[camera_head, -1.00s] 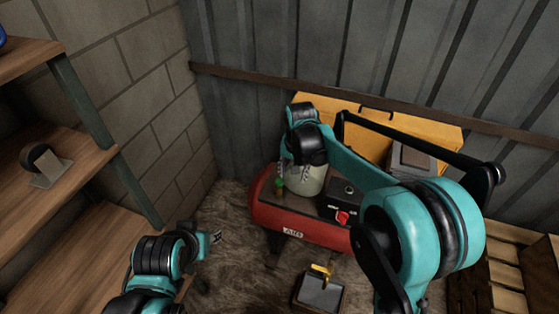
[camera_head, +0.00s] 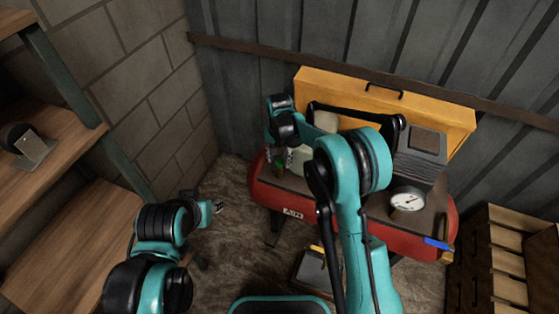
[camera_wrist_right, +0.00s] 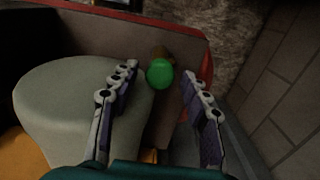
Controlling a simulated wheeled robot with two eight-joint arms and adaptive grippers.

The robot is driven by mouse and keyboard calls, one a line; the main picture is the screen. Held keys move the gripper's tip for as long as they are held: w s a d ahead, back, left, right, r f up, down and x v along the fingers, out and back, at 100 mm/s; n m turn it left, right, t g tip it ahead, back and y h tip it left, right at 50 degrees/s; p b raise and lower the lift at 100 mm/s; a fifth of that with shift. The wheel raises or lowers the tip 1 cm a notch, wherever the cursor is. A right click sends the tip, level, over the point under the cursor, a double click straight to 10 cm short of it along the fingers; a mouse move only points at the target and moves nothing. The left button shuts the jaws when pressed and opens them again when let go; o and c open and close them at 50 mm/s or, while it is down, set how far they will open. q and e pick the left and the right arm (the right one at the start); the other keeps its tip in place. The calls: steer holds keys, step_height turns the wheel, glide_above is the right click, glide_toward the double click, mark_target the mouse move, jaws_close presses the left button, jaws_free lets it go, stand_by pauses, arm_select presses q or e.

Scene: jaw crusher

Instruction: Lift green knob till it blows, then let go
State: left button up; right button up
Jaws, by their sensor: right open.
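A round green knob (camera_wrist_right: 159,73) is at the edge of a red air compressor (camera_head: 265,194), with a brass-coloured part just behind it. In the head view the green knob (camera_head: 280,169) shows small just under my right gripper (camera_head: 279,158). In the wrist view my right gripper (camera_wrist_right: 160,80) is open, one finger on each side of the knob, with gaps visible. The fingers look apart from it. My left gripper (camera_head: 215,207) is low at the left, away from the compressor; its finger state is too small to tell.
A pale rounded housing (camera_wrist_right: 70,105) stands close beside the knob. The compressor carries a white dial gauge (camera_head: 408,201) and a blue part (camera_head: 437,243). A yellow panel (camera_head: 440,110) is behind. Wooden shelves (camera_head: 60,235) stand left, a wooden crate (camera_head: 508,262) right.

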mark_target(280, 161)
jaws_close()
steer(key=shift+r+p, duration=0.55)
steer(key=shift+r, duration=0.1)
steer(key=shift+f, duration=0.1)
jaws_free()
step_height(280, 161, up, 12)
